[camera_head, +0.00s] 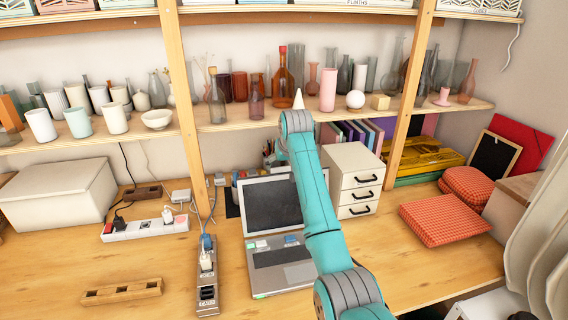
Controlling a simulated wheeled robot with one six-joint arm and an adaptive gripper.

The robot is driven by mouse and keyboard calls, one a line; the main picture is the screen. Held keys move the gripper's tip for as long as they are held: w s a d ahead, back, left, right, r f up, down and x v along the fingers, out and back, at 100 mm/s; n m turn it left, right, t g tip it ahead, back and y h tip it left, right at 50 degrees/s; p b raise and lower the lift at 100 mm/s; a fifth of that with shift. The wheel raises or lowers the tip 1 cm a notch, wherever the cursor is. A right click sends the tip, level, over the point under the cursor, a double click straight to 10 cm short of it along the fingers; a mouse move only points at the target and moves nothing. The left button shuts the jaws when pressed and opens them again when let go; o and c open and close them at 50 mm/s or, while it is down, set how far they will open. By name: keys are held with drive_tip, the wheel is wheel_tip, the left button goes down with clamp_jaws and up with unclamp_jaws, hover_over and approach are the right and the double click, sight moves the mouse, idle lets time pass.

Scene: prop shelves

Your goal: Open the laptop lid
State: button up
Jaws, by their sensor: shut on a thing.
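The laptop (283,278) stands on the wooden desk, silver with a dark keyboard. Its lid (268,204) is raised, and the dark screen faces me. Small coloured stickers or labels lie on the base near the hinge and at the front left corner. My teal arm passes in front of the right part of the laptop and hides part of the lid's right side. My gripper does not show; the arm's upper joint and links cover the area behind them.
A white drawer unit (352,163) stands right of the laptop. A power strip (207,283) with plugs lies close on its left. A wooden block with hollows (122,291) lies front left. Red checked cushions (444,219) lie at right. Shelves with vases and bottles hang above.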

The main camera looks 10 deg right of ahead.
drive_tip(key=shift+f, duration=0.15)
drive_tip(key=o, duration=1.3)
drive_tip(key=v, duration=1.2)
